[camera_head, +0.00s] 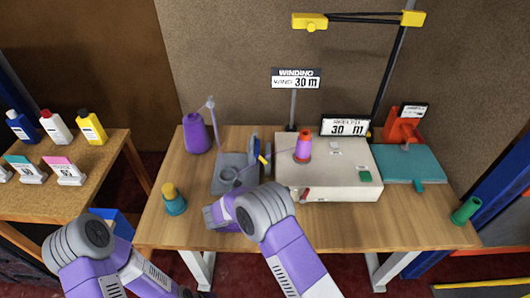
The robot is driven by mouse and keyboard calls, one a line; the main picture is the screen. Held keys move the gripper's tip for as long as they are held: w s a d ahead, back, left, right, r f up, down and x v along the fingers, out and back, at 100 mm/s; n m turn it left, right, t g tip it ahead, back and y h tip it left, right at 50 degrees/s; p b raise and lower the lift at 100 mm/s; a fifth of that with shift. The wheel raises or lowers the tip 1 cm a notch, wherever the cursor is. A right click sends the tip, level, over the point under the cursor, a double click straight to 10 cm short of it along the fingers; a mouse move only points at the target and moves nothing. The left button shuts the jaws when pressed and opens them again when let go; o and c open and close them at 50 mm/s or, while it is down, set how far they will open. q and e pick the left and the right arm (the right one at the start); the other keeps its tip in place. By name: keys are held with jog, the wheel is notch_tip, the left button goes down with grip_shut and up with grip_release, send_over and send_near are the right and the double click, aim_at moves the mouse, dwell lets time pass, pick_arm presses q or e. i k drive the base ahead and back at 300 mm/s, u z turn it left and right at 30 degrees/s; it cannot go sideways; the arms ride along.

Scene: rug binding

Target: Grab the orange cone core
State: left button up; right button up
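A cone with an orange-red top and a purple lower part (303,147) stands upright on the white machine box (325,181). It is the only orange-topped cone I can make out. My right arm reaches in from the bottom centre, and its grey-and-purple far end is over the table's front edge, left of and in front of the box. It is apart from the cone. I cannot make out its fingers. My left arm is at the lower left, in front of the table, and its gripper is out of view.
A grey winding device (235,172) stands left of the box. A purple cone (196,134), a yellow-and-teal cone (173,199) and a green cone (466,210) stand apart. A teal plate (407,163) lies at right.

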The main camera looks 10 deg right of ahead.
aim_at(303, 151)
jog(key=k, duration=1)
